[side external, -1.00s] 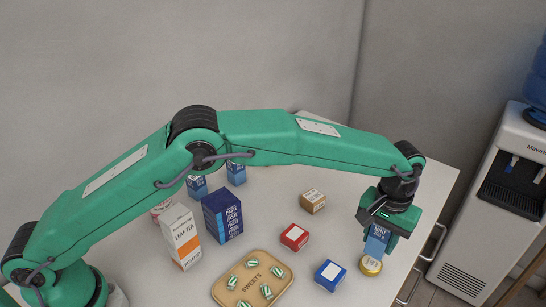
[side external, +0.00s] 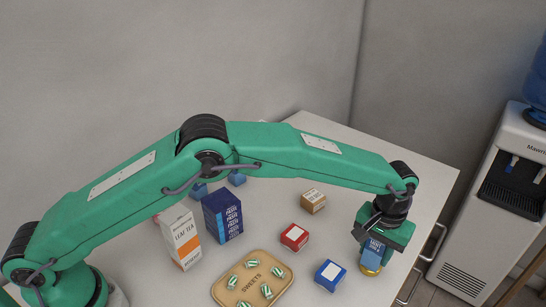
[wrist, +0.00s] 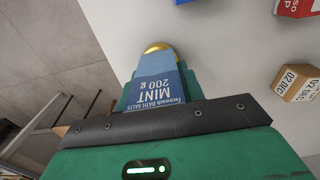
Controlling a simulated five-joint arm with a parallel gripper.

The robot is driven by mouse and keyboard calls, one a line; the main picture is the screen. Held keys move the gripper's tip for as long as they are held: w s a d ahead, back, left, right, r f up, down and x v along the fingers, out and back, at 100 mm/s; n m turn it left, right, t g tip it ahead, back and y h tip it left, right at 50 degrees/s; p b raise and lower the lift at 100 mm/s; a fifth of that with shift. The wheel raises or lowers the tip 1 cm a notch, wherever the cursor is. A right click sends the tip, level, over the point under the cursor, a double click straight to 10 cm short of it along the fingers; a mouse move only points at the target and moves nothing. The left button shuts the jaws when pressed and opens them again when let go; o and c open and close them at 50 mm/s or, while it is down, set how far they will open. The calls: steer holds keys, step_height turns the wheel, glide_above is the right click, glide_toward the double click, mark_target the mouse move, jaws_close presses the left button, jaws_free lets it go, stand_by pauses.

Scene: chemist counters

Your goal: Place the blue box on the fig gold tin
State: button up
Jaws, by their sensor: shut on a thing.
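My gripper (side external: 374,252) is shut on a blue box (side external: 371,256) with a paler band, pointing down at the right of the counter. In the wrist view the blue box (wrist: 160,86) reads "MINT 200 g" and bath salts, and sits between the jaws. The gold tin (side external: 370,271) is directly under the box, mostly covered by it. A gold edge of the tin (wrist: 158,47) shows beyond the box in the wrist view. I cannot tell whether the box touches the tin.
A small blue-and-white box (side external: 330,274) lies left of the tin. A red box (side external: 295,237), a brown box (side external: 313,200), a sweets tray (side external: 228,292), a leaf tea carton (side external: 181,237) and a dark blue box (side external: 223,215) stand further left. The counter's right edge is close.

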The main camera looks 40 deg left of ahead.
steer(key=o, duration=1.1)
step_height(320, 180, up, 12)
steer(key=shift+r, duration=0.1)
steer(key=shift+r, duration=0.1)
stand_by(0.4)
